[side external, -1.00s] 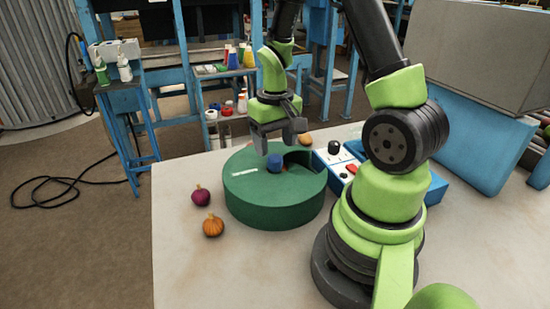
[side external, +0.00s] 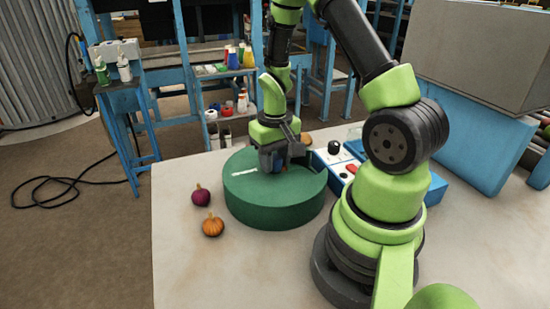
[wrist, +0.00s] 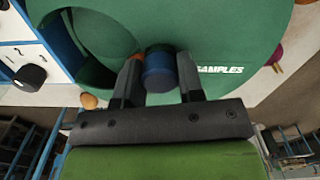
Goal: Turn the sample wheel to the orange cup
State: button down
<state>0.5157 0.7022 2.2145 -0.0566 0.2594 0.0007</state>
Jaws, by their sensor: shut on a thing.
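The sample wheel is a round green drum (side external: 275,207) on the table. White lettering reading "SAMPLES" shows on its top (wrist: 235,40) in the wrist view. A blue knob (wrist: 159,72) stands up from the top. My gripper (side external: 272,165) is over the drum, its two fingers shut on the blue knob, one on each side. A dark green opening (wrist: 100,32) is cut in the top, left of the knob in the wrist view. A small orange patch (wrist: 137,57) shows beside the left finger, mostly hidden; I cannot tell whether it is the orange cup.
A purple onion-like thing (side external: 201,196) and a small orange pumpkin (side external: 213,226) lie left of the drum. A white and blue control box (side external: 335,155) with a black knob stands close on the right. An orange-brown thing (side external: 306,138) lies behind. The front left table is clear.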

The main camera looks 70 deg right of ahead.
jog(key=shift+m, duration=7.2)
jog(key=c, duration=0.7)
grip_release()
jog(key=shift+c, duration=0.2)
jog(key=shift+r, duration=0.1)
